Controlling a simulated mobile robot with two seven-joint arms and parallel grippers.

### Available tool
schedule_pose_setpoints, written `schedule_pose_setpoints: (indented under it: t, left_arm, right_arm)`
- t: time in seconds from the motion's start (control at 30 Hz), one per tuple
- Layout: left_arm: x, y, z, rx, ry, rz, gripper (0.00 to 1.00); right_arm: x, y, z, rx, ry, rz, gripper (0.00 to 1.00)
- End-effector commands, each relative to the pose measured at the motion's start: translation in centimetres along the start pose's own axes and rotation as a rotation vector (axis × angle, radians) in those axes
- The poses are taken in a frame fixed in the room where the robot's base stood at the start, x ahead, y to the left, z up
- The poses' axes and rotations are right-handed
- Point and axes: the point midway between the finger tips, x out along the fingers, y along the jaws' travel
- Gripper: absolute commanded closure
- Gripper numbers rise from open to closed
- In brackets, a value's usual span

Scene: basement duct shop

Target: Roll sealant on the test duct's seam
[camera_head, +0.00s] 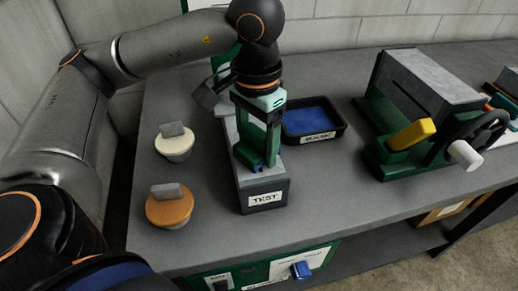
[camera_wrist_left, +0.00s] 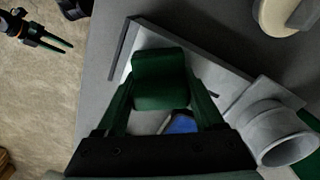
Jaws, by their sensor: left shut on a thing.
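The test duct (camera_head: 264,197) is a grey box with a TEST label, lying lengthwise on the bench. My left gripper (camera_head: 260,150) is over its top, near the labelled end. It is shut on a green block-like handle (camera_wrist_left: 160,80), probably the roller's. A small blue part shows below the fingers in the left wrist view (camera_wrist_left: 181,124); I cannot tell whether it touches the duct. The seam is not clearly seen. A black tray (camera_head: 339,134) with blue sealant (camera_head: 310,115) stands right of the duct. My right gripper (camera_wrist_left: 48,38) shows small in the left wrist view, its fingers apart.
A cream round piece (camera_head: 174,147) and an orange one (camera_head: 169,210), each with a grey tab, stand left of the duct. A green and grey machine (camera_head: 420,90) with a yellow block (camera_head: 411,134) and handwheel is at right.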

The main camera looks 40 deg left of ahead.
Motion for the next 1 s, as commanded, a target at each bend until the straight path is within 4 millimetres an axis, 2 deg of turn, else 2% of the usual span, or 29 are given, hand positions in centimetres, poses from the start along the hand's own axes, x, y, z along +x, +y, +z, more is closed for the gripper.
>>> schedule_pose_setpoints:
  t: [0.3, 0.6, 1.0]
  left_arm:
    - [0.3, -2.3, -1.4, -0.005, -0.001, 0.001, 0.75]
    - [0.2, -3.3, -2.0, -0.002, 0.001, 0.001, 0.75]
    - [0.5, -5.9, -3.5, -0.002, 0.0, 0.001, 0.75]
  right_arm:
    - [0.8, 0.1, 0.9, 0.0, 0.0, 0.0, 0.5]
    - [1.0, 0.1, 1.1, 0.0, 0.0, 0.0, 0.5]
    - [1.5, 0.1, 1.7, -0.001, 0.0, 0.0, 0.5]
